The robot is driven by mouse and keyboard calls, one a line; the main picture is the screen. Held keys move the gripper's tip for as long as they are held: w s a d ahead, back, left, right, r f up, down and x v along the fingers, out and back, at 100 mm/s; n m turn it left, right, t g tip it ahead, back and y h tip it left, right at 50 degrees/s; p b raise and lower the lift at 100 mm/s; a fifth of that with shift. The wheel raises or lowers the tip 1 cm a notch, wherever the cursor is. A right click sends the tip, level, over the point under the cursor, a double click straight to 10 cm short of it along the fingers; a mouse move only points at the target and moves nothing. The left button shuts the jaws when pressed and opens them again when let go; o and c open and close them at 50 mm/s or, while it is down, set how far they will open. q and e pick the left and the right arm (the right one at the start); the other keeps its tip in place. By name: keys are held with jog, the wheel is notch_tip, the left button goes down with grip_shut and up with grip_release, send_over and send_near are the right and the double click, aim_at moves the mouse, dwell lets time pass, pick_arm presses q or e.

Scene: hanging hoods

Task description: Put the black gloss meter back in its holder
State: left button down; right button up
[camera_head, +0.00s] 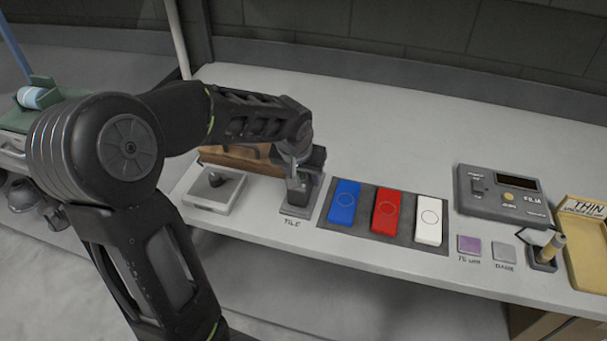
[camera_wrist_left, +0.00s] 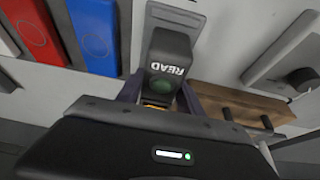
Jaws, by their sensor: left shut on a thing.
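The black gloss meter (camera_wrist_left: 168,48) fills the middle of the left wrist view, with "READ" and a green button on it. My left gripper (camera_wrist_left: 160,92) is shut on it, one finger on each side. In the head view my left gripper (camera_head: 303,180) points down over the grey plate marked TILE (camera_head: 292,211), and the meter (camera_head: 298,196) shows only in part below it. I cannot tell whether the meter touches the plate. A brown wooden block with dark pegs (camera_wrist_left: 245,103), perhaps the holder, lies beside the meter; it also shows behind my gripper in the head view (camera_head: 240,160).
A grey mat (camera_head: 365,221) with blue (camera_head: 344,202), red (camera_head: 387,211) and white (camera_head: 429,220) panels lies right of the plate. A grey box (camera_head: 500,196) and yellow tray (camera_head: 585,250) stand further right. A pale box with a knob (camera_head: 213,193) is left. The bench's back is clear.

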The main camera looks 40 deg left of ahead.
pick_arm(q)
jog(key=shift+f, duration=0.15)
jog(key=c, duration=0.7)
grip_release()
jog(key=shift+f, duration=0.1)
jog(key=shift+b+v, duration=0.35)
jog(key=shift+v, duration=3.65)
